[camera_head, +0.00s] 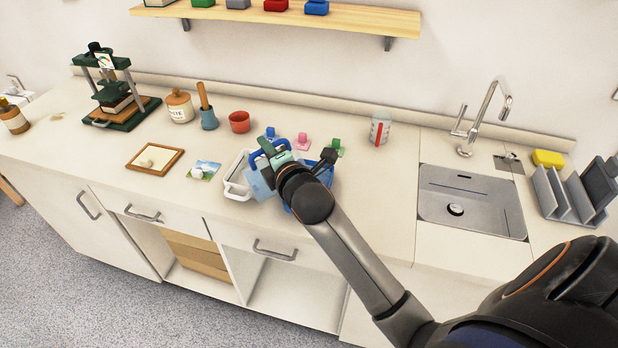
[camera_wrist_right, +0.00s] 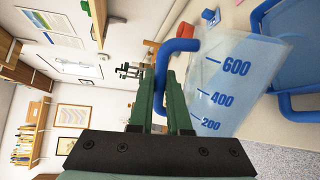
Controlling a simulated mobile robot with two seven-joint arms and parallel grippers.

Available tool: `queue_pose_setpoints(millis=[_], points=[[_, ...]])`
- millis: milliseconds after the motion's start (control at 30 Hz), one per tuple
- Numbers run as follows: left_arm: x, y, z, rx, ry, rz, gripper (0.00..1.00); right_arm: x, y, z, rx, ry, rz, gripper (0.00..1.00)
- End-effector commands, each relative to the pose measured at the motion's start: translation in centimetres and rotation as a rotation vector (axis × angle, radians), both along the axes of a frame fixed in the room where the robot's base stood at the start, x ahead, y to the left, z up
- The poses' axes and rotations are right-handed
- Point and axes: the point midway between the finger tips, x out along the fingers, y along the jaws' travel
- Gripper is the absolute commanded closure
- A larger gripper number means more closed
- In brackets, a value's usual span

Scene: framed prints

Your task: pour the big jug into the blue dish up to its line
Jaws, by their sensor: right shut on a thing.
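The big jug (camera_head: 262,184) is clear bluish plastic, seen in the head view over the counter, partly behind my arm. In the right wrist view the jug (camera_wrist_right: 235,85) shows blue marks 200, 400 and 600 and a blue handle (camera_wrist_right: 172,55). My right gripper (camera_head: 269,150) is shut on that handle. The jug looks tilted; its liquid level cannot be made out. The blue dish (camera_head: 326,178) is right beside the jug, mostly hidden by my right wrist. Blue rims of the dish (camera_wrist_right: 299,101) show at the right wrist view's right edge. Its line is not visible. My left gripper is out of view.
A white tray (camera_head: 232,187) lies left of the dish. Small blue, pink and green (camera_head: 337,146) items stand behind it. A beaker with a red mark (camera_head: 380,128) stands right, before the sink (camera_head: 470,198). A red bowl (camera_head: 240,122) and picture cards are left.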

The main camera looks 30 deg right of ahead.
Motion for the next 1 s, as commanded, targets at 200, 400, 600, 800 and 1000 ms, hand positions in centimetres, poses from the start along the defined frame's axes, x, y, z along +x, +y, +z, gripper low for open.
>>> queue_pose_setpoints(millis=[200,400,600,800,1000], points=[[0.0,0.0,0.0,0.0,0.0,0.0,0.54,0.0,-0.1,0.1,0.003,-0.003,0.0,1.0],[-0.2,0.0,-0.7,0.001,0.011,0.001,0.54,0.3,4.0,0.8,-0.235,0.017,0.003,1.0],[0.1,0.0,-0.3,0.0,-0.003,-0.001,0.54,0.3,4.4,0.2,-0.295,0.017,-0.001,1.0],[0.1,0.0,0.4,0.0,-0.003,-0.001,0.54,0.4,5.1,0.1,-0.377,0.025,0.001,1.0],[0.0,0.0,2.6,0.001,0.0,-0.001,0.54,0.5,6.3,1.3,-0.546,0.035,0.002,1.0]])
